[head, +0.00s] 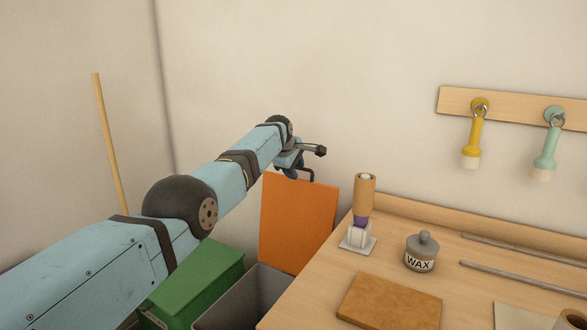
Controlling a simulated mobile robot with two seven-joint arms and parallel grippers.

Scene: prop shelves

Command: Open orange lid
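The orange lid (298,222) is a flat panel standing nearly upright behind the grey bin (238,302), whose open top shows below it. My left arm reaches in from the left. Its gripper (317,163) is at the top edge of the orange lid, with its two fingers apart and nothing seen between them. I cannot tell whether the gripper touches the lid. My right gripper is not in view.
A green bin with a closed lid (205,283) stands left of the grey bin. The wooden workbench (300,312) on the right holds a wax jar (421,252), a brown board (389,303) and a cardboard tube (364,195). A stick (108,140) leans left.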

